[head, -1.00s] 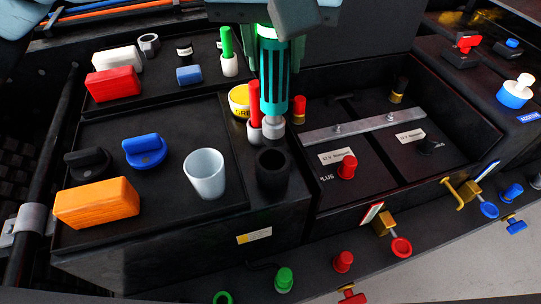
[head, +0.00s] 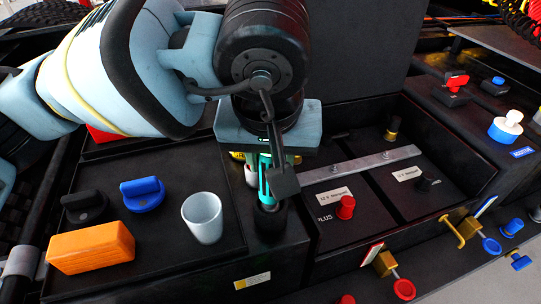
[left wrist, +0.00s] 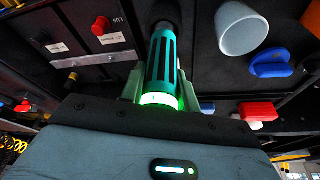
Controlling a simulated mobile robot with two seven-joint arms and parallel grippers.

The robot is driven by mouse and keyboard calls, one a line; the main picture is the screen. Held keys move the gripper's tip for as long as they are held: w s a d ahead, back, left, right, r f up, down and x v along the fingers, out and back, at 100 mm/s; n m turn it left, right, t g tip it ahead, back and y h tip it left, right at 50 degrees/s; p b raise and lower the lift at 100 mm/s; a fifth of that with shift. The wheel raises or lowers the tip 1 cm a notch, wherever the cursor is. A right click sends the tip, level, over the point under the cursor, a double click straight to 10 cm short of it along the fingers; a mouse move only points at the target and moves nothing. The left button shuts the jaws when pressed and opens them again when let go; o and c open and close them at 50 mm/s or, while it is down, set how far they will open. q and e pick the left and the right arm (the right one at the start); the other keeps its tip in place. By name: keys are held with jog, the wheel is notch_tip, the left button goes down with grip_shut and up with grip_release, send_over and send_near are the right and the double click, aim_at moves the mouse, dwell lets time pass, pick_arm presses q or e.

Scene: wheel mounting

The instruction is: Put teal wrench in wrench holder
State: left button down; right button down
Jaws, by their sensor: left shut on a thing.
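The teal wrench (head: 264,180) is a ribbed power tool with a glowing green ring. It stands roughly upright over the black cup-shaped wrench holder (head: 270,218), and its lower end is at or inside the holder's mouth; I cannot tell how deep. My left gripper (left wrist: 162,88) is shut on the wrench's body, with a finger on each side. In the head view my left arm and hand hide the wrench's upper part. In the left wrist view the wrench (left wrist: 163,60) points away towards the dark holder (left wrist: 165,14). My right gripper is not in view.
A pale cup (head: 202,218), an orange block (head: 91,248), and blue (head: 142,194) and black (head: 84,206) knobs lie left of the holder. A battery box with a metal bar (head: 360,164) and red cap (head: 345,207) is on the right.

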pick_arm(q)
jog(key=shift+f, duration=0.2)
jog(key=c, duration=1)
grip_release()
jog(key=shift+c, duration=0.2)
jog(key=shift+s+r, duration=0.1)
jog(key=shift+r, duration=0.6)
jog(key=v, duration=1.1)
jog(key=shift+s+f, duration=0.1)
